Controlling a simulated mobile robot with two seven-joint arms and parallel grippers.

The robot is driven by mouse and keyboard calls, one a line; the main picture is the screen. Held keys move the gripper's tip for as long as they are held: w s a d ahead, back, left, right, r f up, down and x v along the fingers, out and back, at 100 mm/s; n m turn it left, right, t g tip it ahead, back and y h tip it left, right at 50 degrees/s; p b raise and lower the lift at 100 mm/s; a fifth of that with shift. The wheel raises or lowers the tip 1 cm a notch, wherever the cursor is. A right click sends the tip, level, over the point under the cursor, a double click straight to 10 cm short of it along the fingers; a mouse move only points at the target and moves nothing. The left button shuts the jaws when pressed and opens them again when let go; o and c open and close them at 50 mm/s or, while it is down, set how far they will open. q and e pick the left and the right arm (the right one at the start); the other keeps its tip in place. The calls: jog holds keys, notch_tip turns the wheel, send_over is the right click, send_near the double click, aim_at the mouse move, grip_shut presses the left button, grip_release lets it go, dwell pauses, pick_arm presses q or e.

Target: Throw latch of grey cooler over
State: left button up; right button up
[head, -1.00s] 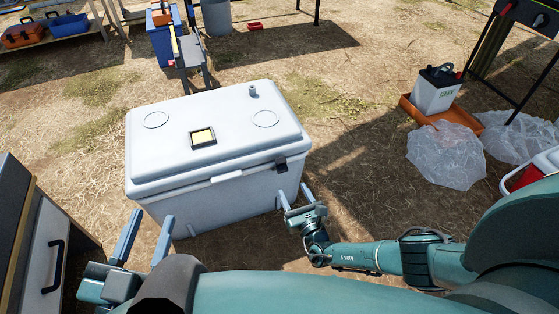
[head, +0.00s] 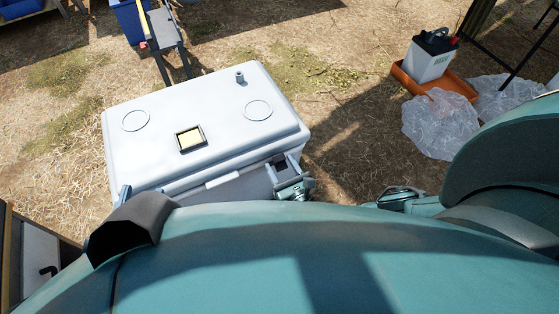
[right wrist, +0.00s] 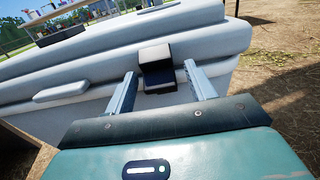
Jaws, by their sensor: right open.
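The grey cooler (head: 205,120) stands shut on the ground, left of centre in the head view. Its dark latch (right wrist: 156,66) is on the upper front near the right corner and also shows small in the head view (head: 277,162). My right gripper (right wrist: 160,74) is open, with one finger on each side of the latch; I cannot tell if they touch it. In the head view the right gripper (head: 284,170) is at the cooler's front right. Of my left gripper (head: 123,194) only a bluish finger piece shows by the cooler's front left corner; my body hides the rest.
A lid handle ledge (right wrist: 62,92) lies left of the latch. A drawer cabinet (head: 38,255) stands at lower left. A battery (head: 432,60) in an orange tray (head: 462,88) and clear plastic bags (head: 440,125) lie to the right.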

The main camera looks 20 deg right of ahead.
jog(key=shift+c, duration=0.5)
grip_shut()
